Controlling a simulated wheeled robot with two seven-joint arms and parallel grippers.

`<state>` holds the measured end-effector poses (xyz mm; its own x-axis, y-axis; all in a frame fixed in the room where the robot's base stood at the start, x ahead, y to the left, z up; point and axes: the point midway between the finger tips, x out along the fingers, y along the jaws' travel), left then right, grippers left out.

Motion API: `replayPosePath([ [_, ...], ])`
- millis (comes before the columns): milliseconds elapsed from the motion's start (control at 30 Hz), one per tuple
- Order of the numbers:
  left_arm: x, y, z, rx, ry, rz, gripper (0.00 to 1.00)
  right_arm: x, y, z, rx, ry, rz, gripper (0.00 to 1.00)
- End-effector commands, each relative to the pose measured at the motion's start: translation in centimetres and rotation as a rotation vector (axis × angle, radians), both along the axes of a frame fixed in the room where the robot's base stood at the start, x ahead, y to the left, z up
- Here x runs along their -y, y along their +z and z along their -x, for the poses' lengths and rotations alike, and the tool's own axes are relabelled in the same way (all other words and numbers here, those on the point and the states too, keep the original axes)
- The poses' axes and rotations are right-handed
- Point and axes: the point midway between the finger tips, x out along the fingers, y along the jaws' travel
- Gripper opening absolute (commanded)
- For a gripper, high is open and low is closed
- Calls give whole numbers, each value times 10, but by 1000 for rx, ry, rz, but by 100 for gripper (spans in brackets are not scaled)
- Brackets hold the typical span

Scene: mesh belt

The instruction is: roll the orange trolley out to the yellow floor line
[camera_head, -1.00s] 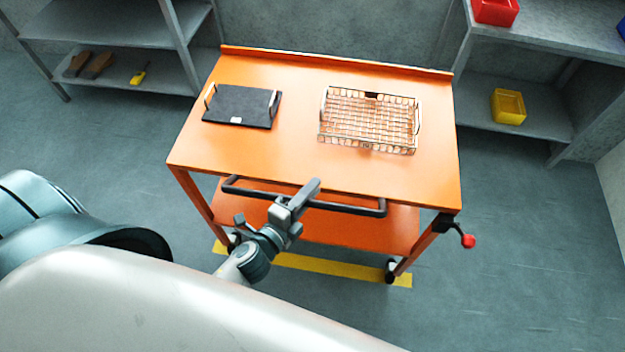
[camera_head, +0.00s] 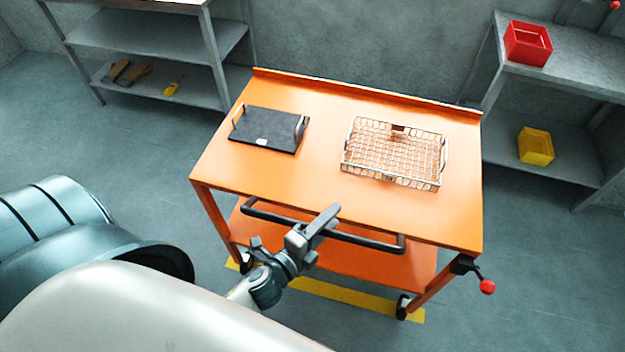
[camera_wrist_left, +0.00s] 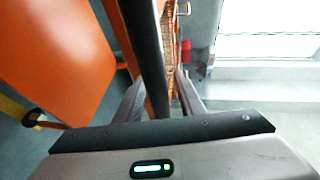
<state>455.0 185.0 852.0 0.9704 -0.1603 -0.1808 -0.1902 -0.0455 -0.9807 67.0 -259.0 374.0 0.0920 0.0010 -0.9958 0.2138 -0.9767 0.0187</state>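The orange trolley (camera_head: 330,190) stands in the middle of the head view. Its front right wheel (camera_head: 402,306) is at the yellow floor line (camera_head: 350,294), which runs beneath the trolley's front edge. A dark push handle (camera_head: 375,242) crosses the trolley's front. My left gripper (camera_head: 322,225) is at the handle, with a finger reaching over the bar. In the left wrist view the bar (camera_wrist_left: 146,45) passes between the two spread fingers, with a narrow gap beside it on the right. My right gripper is not in view.
A black tray (camera_head: 268,131) and a wire basket (camera_head: 395,155) rest on the trolley top. A red-knobbed lever (camera_head: 486,287) sticks out at its right corner. Grey shelves stand behind left (camera_head: 150,40) and right, holding a red bin (camera_head: 527,44) and yellow bin (camera_head: 536,146).

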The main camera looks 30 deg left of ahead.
Motion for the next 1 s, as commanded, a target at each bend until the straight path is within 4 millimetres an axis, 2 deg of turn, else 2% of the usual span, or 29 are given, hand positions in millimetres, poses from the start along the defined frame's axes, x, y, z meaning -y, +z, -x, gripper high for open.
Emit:
replayPosePath([
  [167,0,0,3,0,0,0,36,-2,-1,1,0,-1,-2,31],
  [367,-3,1,17,-1,0,0,36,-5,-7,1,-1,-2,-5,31],
  [1000,-19,17,112,-3,1,0,36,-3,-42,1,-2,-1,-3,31],
])
